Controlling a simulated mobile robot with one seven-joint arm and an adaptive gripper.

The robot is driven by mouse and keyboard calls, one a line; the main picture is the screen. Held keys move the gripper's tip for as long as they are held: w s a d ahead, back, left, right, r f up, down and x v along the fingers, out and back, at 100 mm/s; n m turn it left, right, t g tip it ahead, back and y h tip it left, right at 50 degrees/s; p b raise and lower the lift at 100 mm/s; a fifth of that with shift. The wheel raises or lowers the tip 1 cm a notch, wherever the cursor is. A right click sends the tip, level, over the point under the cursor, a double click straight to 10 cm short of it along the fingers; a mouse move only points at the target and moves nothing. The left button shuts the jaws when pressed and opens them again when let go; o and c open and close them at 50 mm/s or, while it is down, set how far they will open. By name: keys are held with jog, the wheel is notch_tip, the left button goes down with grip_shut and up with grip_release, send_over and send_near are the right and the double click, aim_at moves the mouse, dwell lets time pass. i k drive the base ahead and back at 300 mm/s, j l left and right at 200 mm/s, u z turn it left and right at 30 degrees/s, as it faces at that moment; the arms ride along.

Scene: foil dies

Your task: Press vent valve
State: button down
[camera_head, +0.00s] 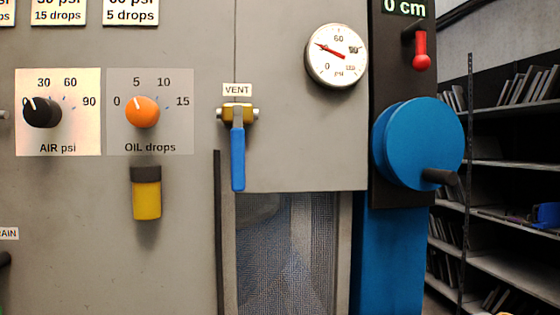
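The vent valve (238,114) is a small brass body on the grey panel, under a white label reading VENT (237,90). Its blue lever (238,160) hangs straight down from the body. Nothing touches the valve. My gripper is not in this view, so its place relative to the valve and its opening do not show.
Left of the valve are an orange OIL knob (142,112), a black AIR knob (43,112) and a yellow-black part (146,193). Right are a pressure gauge (336,56), a blue handwheel (405,143) and a red-handled lever (421,50). A mesh opening (285,250) lies below.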

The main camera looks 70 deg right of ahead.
aim_at(237, 134)
jog(key=k+l+z, duration=0.1)
jog(key=z, duration=1.3)
jog(key=k+z, duration=0.35)
jog(key=z, duration=0.15)
